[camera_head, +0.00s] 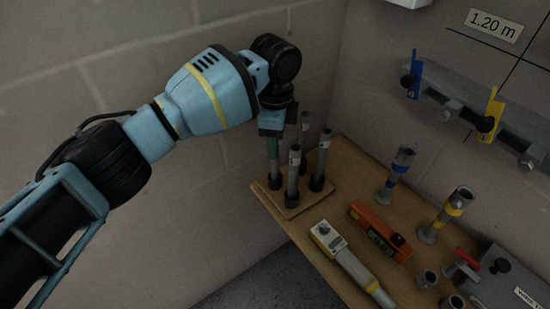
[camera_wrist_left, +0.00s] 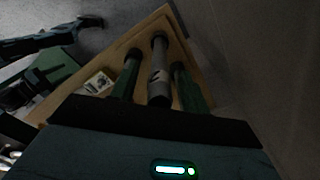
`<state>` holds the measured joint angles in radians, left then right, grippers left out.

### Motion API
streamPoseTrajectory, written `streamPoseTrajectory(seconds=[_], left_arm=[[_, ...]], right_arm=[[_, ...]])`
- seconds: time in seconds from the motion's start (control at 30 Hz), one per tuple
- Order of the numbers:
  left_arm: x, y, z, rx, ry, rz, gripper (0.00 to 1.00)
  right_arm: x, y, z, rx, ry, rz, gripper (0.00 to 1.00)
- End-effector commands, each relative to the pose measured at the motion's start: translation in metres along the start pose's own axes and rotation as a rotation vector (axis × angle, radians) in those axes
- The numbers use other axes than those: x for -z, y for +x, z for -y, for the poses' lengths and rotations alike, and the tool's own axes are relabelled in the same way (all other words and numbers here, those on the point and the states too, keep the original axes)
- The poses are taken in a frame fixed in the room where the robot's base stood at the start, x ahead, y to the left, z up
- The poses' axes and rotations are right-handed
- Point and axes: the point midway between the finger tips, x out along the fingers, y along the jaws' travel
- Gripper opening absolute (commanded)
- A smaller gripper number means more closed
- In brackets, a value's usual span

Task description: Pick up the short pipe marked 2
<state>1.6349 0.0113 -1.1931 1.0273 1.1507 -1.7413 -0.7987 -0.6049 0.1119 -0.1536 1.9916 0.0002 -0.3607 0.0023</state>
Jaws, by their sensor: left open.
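Several grey upright pipes stand in dark sockets on a wooden stand (camera_head: 291,210) at the table's back left corner. The front pipe (camera_head: 293,172) and the right pipe (camera_head: 321,160) carry pale labels, too small to read. In the left wrist view, one grey pipe (camera_wrist_left: 158,75) stands in the middle with a dark mark that may be a 2. Green upright shapes (camera_wrist_left: 130,75) flank it; I cannot tell whether they are pipes or fingers. My left gripper (camera_head: 273,132) is open, pointing down over the left of the stand. Its fingertips are largely hidden. My right gripper is not in view.
On the table stand a blue-banded post (camera_head: 397,172) and a yellow-banded post (camera_head: 448,212). An orange device (camera_head: 380,232) and a grey-yellow tool (camera_head: 350,262) lie in front. A wall rail (camera_head: 470,115) with blue and yellow brackets is at upper right. Walls stand close behind the pipes.

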Motion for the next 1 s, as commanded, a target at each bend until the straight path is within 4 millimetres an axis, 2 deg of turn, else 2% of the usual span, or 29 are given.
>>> streamPoseTrajectory(seconds=[0.1, 0.37, 0.7, 1.0], left_arm=[[-0.0004, 0.0099, -0.0005, -0.002, 0.000, 0.001, 0.46], [-0.0004, 0.0110, -0.0002, -0.001, -0.001, 0.001, 0.45], [-0.0004, 0.0106, -0.0001, -0.001, -0.001, 0.001, 0.00], [-0.0003, 0.0101, 0.0000, 0.000, 0.000, 0.001, 0.00]], right_arm=[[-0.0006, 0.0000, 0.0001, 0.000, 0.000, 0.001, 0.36], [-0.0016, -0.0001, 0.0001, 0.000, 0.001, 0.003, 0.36], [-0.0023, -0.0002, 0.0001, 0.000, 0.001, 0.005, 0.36], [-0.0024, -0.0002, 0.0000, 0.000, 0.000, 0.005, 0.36]])
